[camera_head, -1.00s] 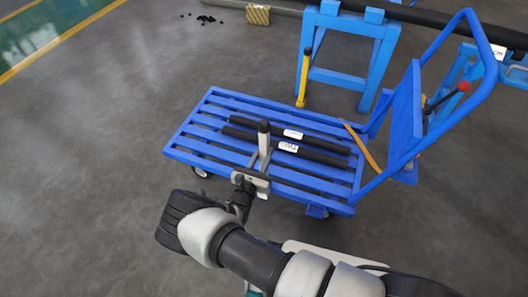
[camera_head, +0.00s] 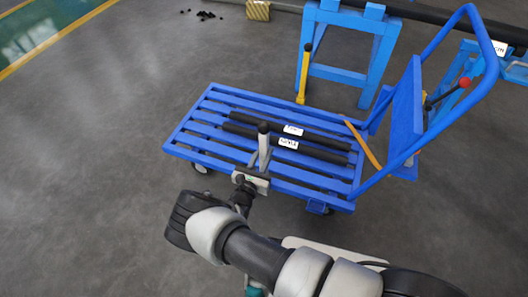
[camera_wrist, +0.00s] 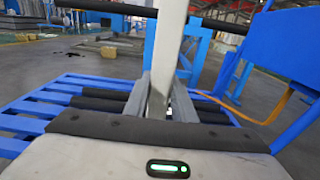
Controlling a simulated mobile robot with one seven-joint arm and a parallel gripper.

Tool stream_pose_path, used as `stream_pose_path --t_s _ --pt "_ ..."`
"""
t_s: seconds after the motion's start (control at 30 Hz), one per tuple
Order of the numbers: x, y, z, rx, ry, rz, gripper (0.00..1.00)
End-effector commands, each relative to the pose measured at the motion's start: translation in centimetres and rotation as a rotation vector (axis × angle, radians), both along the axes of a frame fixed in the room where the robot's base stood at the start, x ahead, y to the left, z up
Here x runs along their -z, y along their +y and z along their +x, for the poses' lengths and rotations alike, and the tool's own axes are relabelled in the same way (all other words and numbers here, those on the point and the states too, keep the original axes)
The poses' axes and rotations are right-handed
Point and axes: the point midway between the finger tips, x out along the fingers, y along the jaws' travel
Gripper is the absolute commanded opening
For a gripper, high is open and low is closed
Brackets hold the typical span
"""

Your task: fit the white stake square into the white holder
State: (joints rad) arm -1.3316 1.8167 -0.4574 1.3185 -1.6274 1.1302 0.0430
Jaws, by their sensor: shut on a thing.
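The white stake square (camera_head: 264,150) is a pale upright post with a black top, in front of the blue cart's deck in the head view. In the wrist view the stake (camera_wrist: 166,50) rises between my two grey fingers and runs out of the top of the picture. My gripper (camera_wrist: 160,105) is shut on it; in the head view my gripper (camera_head: 257,172) is at the cart's near edge. The stake's lower end is hidden by my gripper. I cannot make out the white holder in either view.
The blue slatted cart (camera_head: 205,125) carries black bars (camera_head: 315,152) with white labels behind the stake. Its handle (camera_head: 478,40) rises at the right, with an orange strap (camera_head: 366,148) hanging nearby. A blue stand (camera_head: 340,77) is behind. The floor at left is clear.

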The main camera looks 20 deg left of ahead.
Motion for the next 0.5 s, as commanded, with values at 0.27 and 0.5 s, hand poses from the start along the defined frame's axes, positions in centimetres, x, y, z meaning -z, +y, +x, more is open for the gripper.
stream_pose_path --t_s 0.27,0.5 --pt "0.5 0.0 0.1 0.000 -0.004 0.001 0.00" --pt "1.1 -0.1 0.0 0.001 -0.003 0.000 0.00"
